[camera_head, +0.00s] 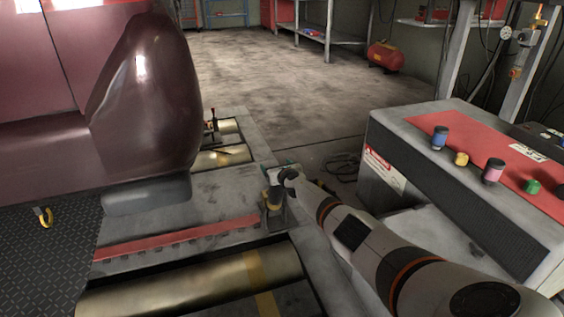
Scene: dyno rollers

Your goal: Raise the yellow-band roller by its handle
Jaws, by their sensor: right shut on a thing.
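The yellow-band roller (190,287) is a brassy cylinder lying across the lower left. A yellow band (262,279) goes round it near its right end. Its handle (273,201) is a short dark upright piece with a yellowish part, just behind the roller's right end. My right arm reaches in from the lower right. My right gripper (281,178) is shut at the top of this handle; the fingers are small and partly hidden by the wrist. My left gripper is not in view.
A dark red car (148,95) stands at the left. More brassy rollers (222,157) and another small handle (211,126) lie farther back. A control cabinet (470,190) with coloured knobs stands close right of my arm. A red tank (385,56) sits far back; the floor between is open.

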